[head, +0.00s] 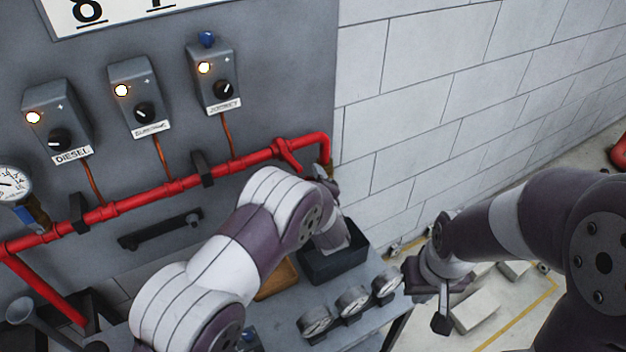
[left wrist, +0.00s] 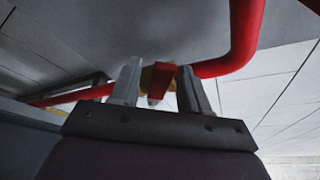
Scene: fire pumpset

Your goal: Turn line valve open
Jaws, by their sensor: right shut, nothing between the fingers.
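The line valve shows in the left wrist view as a red handle (left wrist: 163,78) with a little brass-coloured body (left wrist: 147,79) behind it, by the red pipe (left wrist: 243,35). My left gripper (left wrist: 160,68) is open, with one finger on each side of the handle. The right finger looks close to the handle and a gap shows at the left finger; contact is unclear. In the head view my left gripper (head: 322,172) is at the right end of the red pipe (head: 150,192), and the valve is hidden there. My right gripper (head: 440,322) is shut and empty, away from the pipe.
Three grey control boxes (head: 133,98) with lit lamps sit on the panel above the pipe. A bench below holds a black bin (head: 322,268) and several gauges (head: 352,300). A white block wall (head: 430,80) stands at the right.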

